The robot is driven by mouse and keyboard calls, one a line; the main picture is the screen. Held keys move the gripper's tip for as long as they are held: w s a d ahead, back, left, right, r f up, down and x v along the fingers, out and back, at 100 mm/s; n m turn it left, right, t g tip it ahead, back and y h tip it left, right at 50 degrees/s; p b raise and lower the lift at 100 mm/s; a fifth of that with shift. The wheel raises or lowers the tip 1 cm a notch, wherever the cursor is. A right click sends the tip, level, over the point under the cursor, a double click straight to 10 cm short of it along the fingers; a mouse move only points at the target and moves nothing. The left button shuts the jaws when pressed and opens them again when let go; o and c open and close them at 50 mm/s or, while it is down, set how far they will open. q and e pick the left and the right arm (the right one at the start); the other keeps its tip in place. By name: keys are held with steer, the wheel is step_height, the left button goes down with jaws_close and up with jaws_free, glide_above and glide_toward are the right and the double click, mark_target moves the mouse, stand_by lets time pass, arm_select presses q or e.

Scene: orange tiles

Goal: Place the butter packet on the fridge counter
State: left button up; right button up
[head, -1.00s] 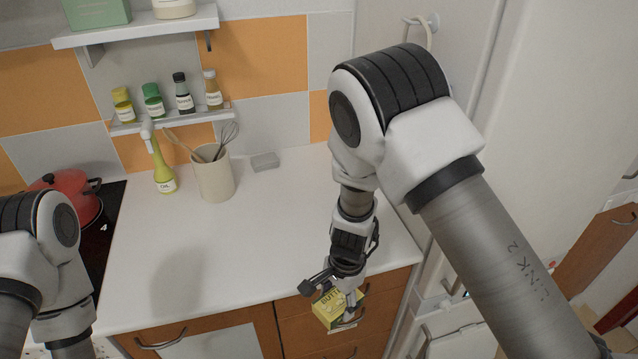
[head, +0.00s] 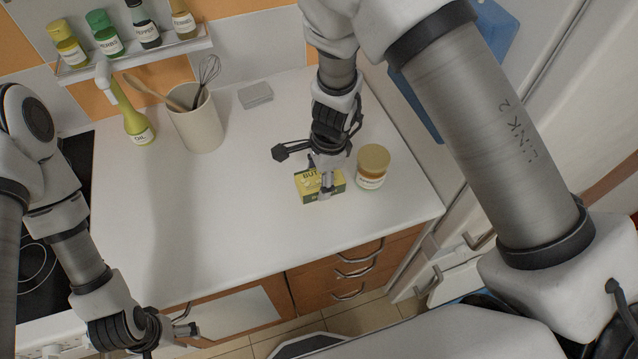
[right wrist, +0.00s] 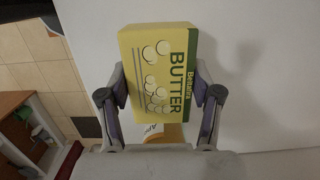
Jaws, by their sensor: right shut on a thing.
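The yellow and green butter packet (head: 331,187) is held between the fingers of my right gripper (head: 322,178), over the right part of the white counter (head: 240,225). In the right wrist view the packet (right wrist: 158,72) sits between the two fingers, its BUTTER label facing the camera. I cannot tell whether the packet touches the counter. My left gripper (head: 172,330) is low at the left, in front of the counter's edge. Its fingers are too small and turned away to read.
A utensil crock (head: 197,122), an oil bottle (head: 135,122) and a grey block (head: 255,95) stand toward the back. The counter's middle and front are clear. The fridge (head: 590,90) is at the right.

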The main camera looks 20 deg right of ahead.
mark_target(318, 188)
steer(key=f+b, duration=0.2)
steer(key=f, duration=0.1)
steer(key=f+b, duration=0.1)
steer(key=shift+w+f, duration=0.3)
steer(key=shift+w, duration=0.05)
steer(key=shift+r, duration=0.15)
steer(key=shift+c, duration=0.5)
steer(key=shift+r, duration=0.1)
steer(key=shift+s, duration=0.2)
steer(key=o, duration=1.1)
steer(key=shift+f, duration=0.2)
steer(key=o, duration=0.4)
steer(key=shift+w, duration=0.15)
steer(key=shift+c, duration=0.2)
arm_select(q)
steer(key=f, duration=0.4)
steer(key=shift+w, duration=0.25)
